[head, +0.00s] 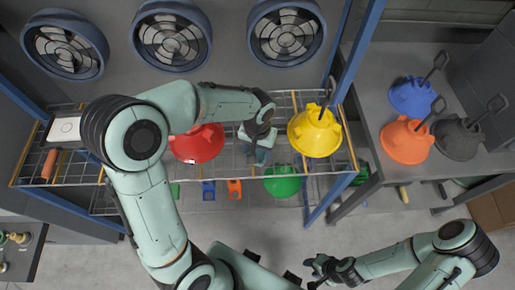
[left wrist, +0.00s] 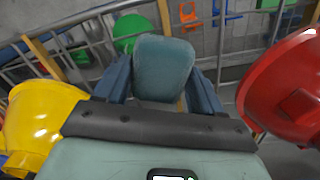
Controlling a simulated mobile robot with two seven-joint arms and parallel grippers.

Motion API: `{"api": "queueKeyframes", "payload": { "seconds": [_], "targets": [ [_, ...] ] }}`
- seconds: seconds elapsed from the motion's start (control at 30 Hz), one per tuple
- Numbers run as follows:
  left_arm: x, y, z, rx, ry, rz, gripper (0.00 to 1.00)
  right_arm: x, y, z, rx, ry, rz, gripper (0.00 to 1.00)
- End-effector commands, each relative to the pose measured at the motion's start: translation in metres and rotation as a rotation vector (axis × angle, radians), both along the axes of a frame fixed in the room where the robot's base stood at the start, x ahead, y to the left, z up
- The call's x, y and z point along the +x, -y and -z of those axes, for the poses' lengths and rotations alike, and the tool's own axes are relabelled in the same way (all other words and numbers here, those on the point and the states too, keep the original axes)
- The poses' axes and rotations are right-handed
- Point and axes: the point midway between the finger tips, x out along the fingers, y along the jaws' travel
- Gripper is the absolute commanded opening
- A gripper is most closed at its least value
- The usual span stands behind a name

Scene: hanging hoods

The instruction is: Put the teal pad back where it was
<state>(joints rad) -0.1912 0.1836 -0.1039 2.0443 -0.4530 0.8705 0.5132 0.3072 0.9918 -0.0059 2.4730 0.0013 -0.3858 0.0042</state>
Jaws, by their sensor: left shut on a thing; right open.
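The teal pad (left wrist: 165,68) shows in the left wrist view as a rounded block between the two blue-grey fingers of my left gripper (left wrist: 162,85). The gripper is shut on it. In the head view my left gripper (head: 258,150) points down over the wire rack (head: 100,185), between the red hood and the yellow hood. The pad is hard to tell from the fingers there. My right gripper (head: 318,268) is open, low in the head view, away from the rack, with nothing seen in it.
The red hood (head: 197,145) and yellow hood (head: 314,132) flank my left gripper closely. A green hood (head: 283,184) is lower. Small green, blue and orange items (head: 234,189) show below the rack. Blue, orange and dark grey hoods (head: 458,140) stand on the right table.

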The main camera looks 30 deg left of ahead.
Motion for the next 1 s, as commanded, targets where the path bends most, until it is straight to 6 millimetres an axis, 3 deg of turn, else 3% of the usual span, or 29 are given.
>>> {"api": "queueKeyframes", "payload": {
  "seconds": [0.17, 0.2, 0.27, 0.67, 1.0],
  "targets": [
    [0.000, 0.000, 0.000, 0.000, 0.000, 0.000, 0.43, 0.000, 0.000, 0.000, 0.000, 0.000, 0.000, 0.43],
    [0.000, 0.000, 0.000, 0.000, 0.000, 0.000, 0.74, 0.000, 0.000, 0.000, 0.000, 0.000, 0.000, 0.43],
    [0.000, 0.000, 0.000, 0.000, 0.000, 0.000, 0.93, 0.000, 0.000, 0.000, 0.000, 0.000, 0.000, 0.43],
    [0.001, 0.000, -0.008, -0.001, 0.003, 0.001, 0.93, 0.001, 0.000, -0.002, 0.000, 0.001, 0.000, 0.43],
    [0.002, 0.000, -0.076, 0.000, 0.007, 0.001, 0.93, 0.010, 0.000, -0.012, 0.001, 0.011, 0.000, 0.43]
  ]
}}
